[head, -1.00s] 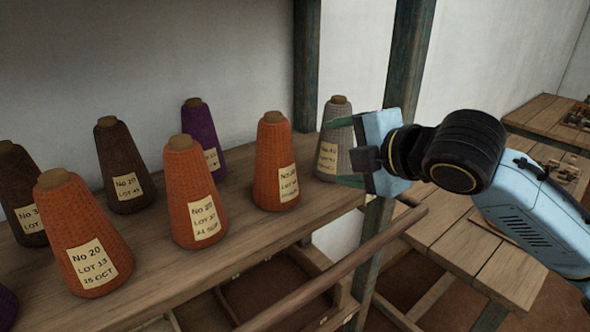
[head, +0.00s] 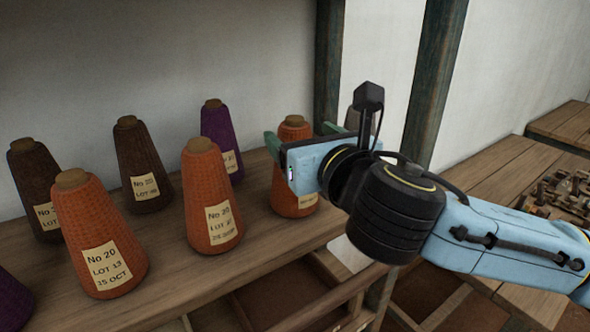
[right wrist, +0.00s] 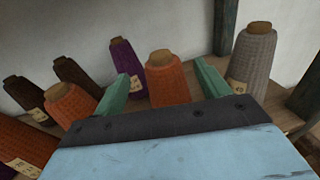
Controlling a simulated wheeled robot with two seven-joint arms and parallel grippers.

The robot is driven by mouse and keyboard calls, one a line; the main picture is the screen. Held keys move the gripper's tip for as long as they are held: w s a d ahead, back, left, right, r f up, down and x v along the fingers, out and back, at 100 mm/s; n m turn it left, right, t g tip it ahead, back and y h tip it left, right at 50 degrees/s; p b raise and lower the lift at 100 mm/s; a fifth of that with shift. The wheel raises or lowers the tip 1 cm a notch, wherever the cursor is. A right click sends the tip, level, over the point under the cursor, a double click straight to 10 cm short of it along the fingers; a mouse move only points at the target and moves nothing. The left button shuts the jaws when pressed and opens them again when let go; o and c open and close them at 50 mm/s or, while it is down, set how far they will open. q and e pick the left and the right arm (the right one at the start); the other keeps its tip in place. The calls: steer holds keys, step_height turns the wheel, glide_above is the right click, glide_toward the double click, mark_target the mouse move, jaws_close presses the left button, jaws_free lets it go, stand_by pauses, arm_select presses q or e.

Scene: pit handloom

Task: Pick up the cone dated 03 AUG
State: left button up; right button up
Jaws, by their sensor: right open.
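No label that I can read shows 03 AUG. An orange cone (head: 294,200) stands third in the orange row, farthest right; my gripper hides most of its label and its date is not readable. My right gripper (head: 299,134) is open near this cone's upper part. In the right wrist view the same cone (right wrist: 167,85) stands between the two green fingers, or just beyond them; contact cannot be told. Another orange cone (head: 209,175) has a blurred date, seemingly SEP. The nearest orange cone (head: 85,215) reads 15 OCT. My left gripper is not in view.
Brown cones (head: 138,150) and a purple cone (head: 216,125) stand behind on the wooden shelf (head: 165,270). A grey cone (right wrist: 255,70) stands to the right of my gripper. Dark posts (head: 437,80) rise behind. A wooden table (head: 475,170) lies at the right.

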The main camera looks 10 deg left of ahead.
steer(key=shift+p+x, duration=0.9)
steer(key=shift+x, duration=2.3)
steer(key=shift+w+d+f, duration=0.1)
steer(key=shift+d+f, duration=0.05)
steer(key=shift+f, duration=0.05)
steer(key=shift+r, duration=0.1)
steer(key=c, duration=1.5)
